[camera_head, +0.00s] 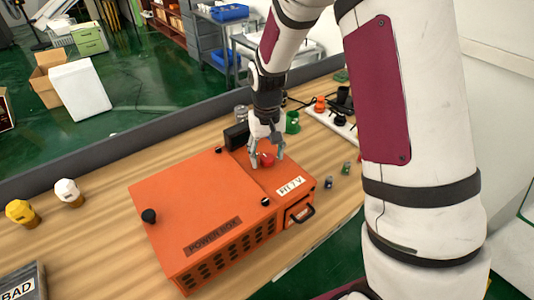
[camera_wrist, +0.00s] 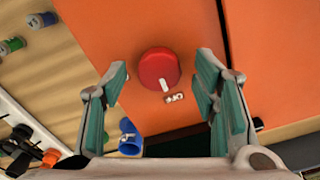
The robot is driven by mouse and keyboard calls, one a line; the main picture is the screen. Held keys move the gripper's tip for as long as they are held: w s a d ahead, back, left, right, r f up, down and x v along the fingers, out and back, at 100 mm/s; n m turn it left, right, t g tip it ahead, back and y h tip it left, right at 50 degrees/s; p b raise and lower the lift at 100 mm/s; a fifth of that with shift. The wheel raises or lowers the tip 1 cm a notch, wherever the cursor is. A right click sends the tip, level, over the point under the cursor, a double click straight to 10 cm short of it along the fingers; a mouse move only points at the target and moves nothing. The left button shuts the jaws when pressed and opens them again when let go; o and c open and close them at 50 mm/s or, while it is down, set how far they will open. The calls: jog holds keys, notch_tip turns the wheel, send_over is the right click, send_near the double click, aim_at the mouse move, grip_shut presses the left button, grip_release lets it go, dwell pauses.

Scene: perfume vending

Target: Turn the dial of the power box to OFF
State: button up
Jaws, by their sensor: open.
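The orange power box (camera_head: 190,205) lies on the wooden table, with a "POWER BOX" label on its top. Its red dial (camera_head: 266,159) sits on the top near the far right part of the box. The dial also shows in the wrist view (camera_wrist: 159,69), round, with a white mark pointing down toward a small white label (camera_wrist: 174,98) whose text is too small to read. My gripper (camera_head: 265,155) points down over the dial. In the wrist view my gripper (camera_wrist: 160,75) is open, with one finger on each side of the dial and a gap to both.
Black knobs stand on the box top, one at the left (camera_head: 149,216). Yellow (camera_head: 21,212) and white (camera_head: 67,192) capped items stand at the left. A green cup-like item (camera_head: 292,122) and a white power strip (camera_head: 335,122) lie behind.

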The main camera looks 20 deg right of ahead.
aim_at(267, 157)
notch_tip(267, 157, up, 12)
dwell(0.6)
jog(key=s+r+t, duration=0.3)
jog(key=s+r, duration=0.8)
jog(key=s, duration=0.1)
jog(key=s+r+t, duration=0.2)
jog(key=s, duration=1)
jog(key=shift+s+r+n+t, duration=0.2)
jog(key=shift+s+n+t, duration=0.1)
jog(key=shift+n, duration=0.1)
jog(key=shift+o, duration=0.6)
